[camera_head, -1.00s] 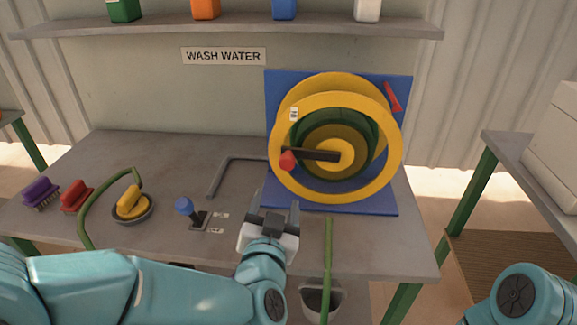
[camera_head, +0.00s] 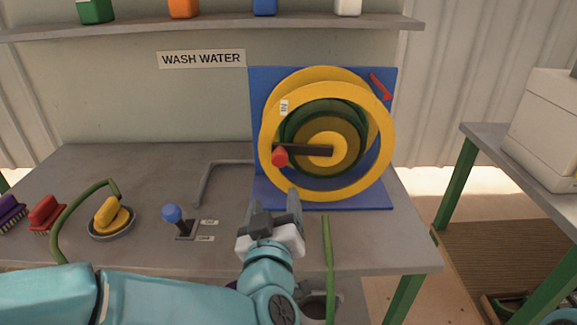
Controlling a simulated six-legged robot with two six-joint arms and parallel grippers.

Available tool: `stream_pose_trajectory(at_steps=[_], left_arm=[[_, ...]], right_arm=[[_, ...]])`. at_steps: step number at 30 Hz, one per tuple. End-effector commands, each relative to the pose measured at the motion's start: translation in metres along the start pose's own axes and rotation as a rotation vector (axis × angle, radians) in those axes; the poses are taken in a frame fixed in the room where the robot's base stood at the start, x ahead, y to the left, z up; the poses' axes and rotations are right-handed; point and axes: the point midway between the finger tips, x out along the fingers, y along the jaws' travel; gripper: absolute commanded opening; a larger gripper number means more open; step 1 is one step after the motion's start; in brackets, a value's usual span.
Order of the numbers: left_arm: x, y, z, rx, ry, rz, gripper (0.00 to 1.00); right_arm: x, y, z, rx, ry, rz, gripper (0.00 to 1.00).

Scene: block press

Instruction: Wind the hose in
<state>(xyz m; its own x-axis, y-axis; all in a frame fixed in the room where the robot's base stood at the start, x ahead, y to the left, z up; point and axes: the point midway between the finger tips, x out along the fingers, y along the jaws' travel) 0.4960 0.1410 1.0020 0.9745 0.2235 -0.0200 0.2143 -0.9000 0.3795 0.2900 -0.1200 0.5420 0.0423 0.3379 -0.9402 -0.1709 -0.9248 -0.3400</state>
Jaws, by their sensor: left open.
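A yellow hose reel (camera_head: 381,157) stands on a blue mount (camera_head: 258,88) at the right of the bench. Its dark crank arm (camera_head: 308,150) points left from the hub and ends in a red knob (camera_head: 280,157). Some green hose (camera_head: 294,127) is wound inside the reel. A length of green hose (camera_head: 328,262) hangs over the bench's front edge, and another green piece (camera_head: 68,219) curves up at the left. My left gripper (camera_head: 273,208) is open and empty, in front of and below the red knob, apart from it. My right gripper is out of view.
A blue-knobbed lever (camera_head: 173,214) with small labels stands left of my gripper. A grey bent pipe (camera_head: 207,180) lies behind it. A yellow object (camera_head: 111,214) sits in a round dish, beside a red brush (camera_head: 46,213) and purple brush (camera_head: 9,212). A bucket stands below the bench.

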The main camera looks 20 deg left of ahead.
Motion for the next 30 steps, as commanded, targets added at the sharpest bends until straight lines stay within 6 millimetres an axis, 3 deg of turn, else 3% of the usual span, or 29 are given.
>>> stream_pose_trajectory(at_steps=[6,11,24,30], left_arm=[[-0.002,-0.006,0.001,-0.020,0.024,-0.002,0.65],[0.014,-0.007,0.000,-0.019,0.025,-0.007,0.65],[0.116,-0.009,-0.003,-0.017,0.024,-0.005,0.65],[0.148,-0.009,-0.004,-0.017,0.023,-0.002,0.65]], right_arm=[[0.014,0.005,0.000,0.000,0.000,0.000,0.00],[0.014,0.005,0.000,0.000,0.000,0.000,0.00],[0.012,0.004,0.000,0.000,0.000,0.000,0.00],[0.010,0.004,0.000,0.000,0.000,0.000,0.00]])
